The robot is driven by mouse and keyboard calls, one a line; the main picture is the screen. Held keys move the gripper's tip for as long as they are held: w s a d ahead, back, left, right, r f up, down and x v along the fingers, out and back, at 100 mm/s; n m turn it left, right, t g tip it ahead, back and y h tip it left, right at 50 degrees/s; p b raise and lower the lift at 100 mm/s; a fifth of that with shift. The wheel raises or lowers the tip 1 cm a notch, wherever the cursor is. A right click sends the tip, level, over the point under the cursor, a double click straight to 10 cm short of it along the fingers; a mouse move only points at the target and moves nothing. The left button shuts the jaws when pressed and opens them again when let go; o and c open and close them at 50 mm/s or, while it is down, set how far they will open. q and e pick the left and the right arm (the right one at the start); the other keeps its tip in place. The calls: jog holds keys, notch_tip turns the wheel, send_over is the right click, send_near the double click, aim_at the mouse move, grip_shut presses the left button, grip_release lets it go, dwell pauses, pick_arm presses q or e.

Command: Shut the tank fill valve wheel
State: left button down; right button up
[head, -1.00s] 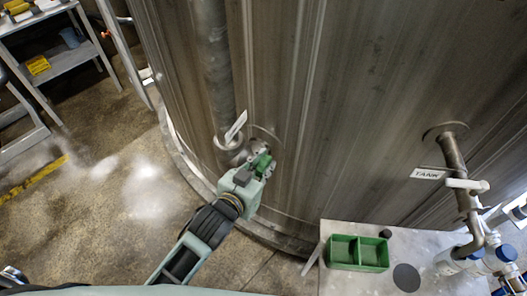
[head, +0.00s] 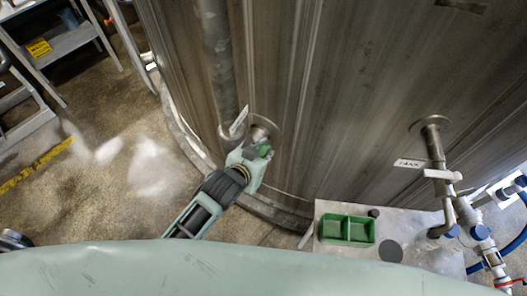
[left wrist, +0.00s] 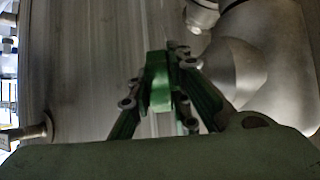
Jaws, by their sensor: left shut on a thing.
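My left gripper (head: 262,150) is at the foot of the big steel tank, by a pipe stub on the tank wall. It is shut on a green part, which looks like the valve wheel (head: 266,150). In the left wrist view the green wheel (left wrist: 160,82) stands edge-on between the two fingers (left wrist: 158,100). Most of the wheel is hidden by the gripper in the head view, so its turn angle cannot be told. My right gripper is not in view.
The steel tank (head: 340,90) fills the back, with a vertical pipe (head: 217,60) and a white tag (head: 239,121) beside my gripper. At right are a pipe with a TANK label (head: 410,163), blue hoses, and a grey table (head: 400,225) with a green tray (head: 347,216).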

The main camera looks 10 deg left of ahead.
pick_arm(q)
jog(key=c, duration=1.6)
grip_release()
jog(key=shift+c, duration=0.2)
jog(key=v, duration=1.2)
jog(key=shift+f, duration=0.15)
